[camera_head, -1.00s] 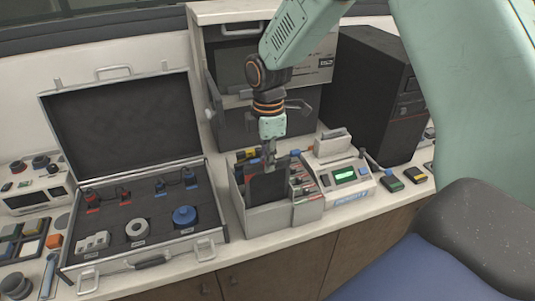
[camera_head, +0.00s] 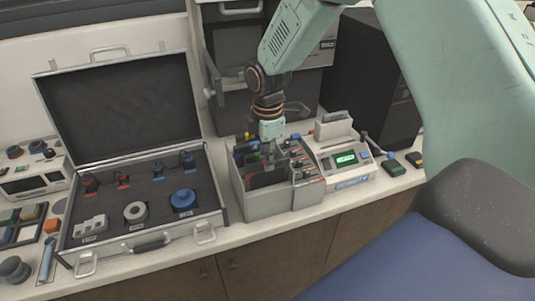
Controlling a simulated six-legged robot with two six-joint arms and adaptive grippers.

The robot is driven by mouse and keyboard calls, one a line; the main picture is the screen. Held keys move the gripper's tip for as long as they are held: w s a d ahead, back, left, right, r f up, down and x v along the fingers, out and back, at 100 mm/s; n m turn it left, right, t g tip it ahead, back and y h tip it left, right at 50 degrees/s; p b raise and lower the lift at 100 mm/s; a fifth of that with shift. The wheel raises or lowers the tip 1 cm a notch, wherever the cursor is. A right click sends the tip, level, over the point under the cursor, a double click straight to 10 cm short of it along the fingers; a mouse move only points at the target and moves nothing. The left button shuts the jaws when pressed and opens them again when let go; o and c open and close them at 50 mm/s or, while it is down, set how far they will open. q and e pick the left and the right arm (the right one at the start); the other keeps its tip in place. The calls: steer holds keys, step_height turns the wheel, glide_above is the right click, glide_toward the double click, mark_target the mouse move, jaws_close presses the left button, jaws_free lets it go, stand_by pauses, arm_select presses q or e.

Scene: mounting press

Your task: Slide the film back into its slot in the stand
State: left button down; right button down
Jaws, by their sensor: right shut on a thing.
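The film is a dark flat sheet (camera_head: 266,178), upright in the front left part of the grey stand (camera_head: 270,205). Only its upper part shows above the stand's front wall; its lower part is hidden. My right gripper (camera_head: 268,156) points down over the stand and is shut on the film's top edge. Whether the film sits fully in a slot cannot be told from here. My left gripper is not in view.
An open case (camera_head: 150,247) with plugs and rolls stands to the left. A device with a green display (camera_head: 345,158) stands close right of the stand. Behind are a grey cabinet (camera_head: 225,60) and a black box (camera_head: 365,80).

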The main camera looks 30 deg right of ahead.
steer(key=shift+f, duration=0.4)
steer(key=c, duration=1.3)
jaws_free()
step_height(320, 180, up, 12)
steer(key=shift+r, duration=0.1)
